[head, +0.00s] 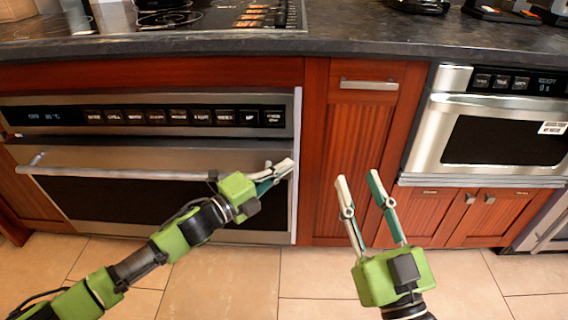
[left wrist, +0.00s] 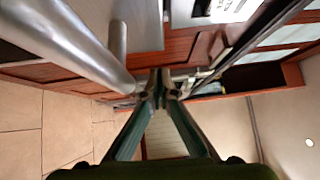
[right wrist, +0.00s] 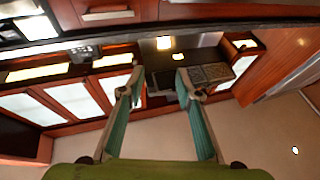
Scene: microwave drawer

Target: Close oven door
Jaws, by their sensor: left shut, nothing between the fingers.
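The oven (head: 150,158) is built into the red wood cabinets at the left, with a black window and a long metal handle bar (head: 110,172). Its door looks flush or nearly flush under the control panel; a small gap cannot be ruled out. My left gripper (head: 280,168) is shut and empty in front of the door's upper right corner, by the handle's right end. In the left wrist view, the handle bar (left wrist: 75,45) runs at the left, apart from the fingertips (left wrist: 160,82). My right gripper (head: 357,176) is open and empty in front of the narrow cabinet.
A dark countertop (head: 360,36) with a cooktop (head: 165,20) runs above the oven. A narrow wood cabinet (head: 345,150) stands right of it, then a microwave drawer (head: 490,135) above small cabinet doors. The tiled floor (head: 225,285) in front is clear.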

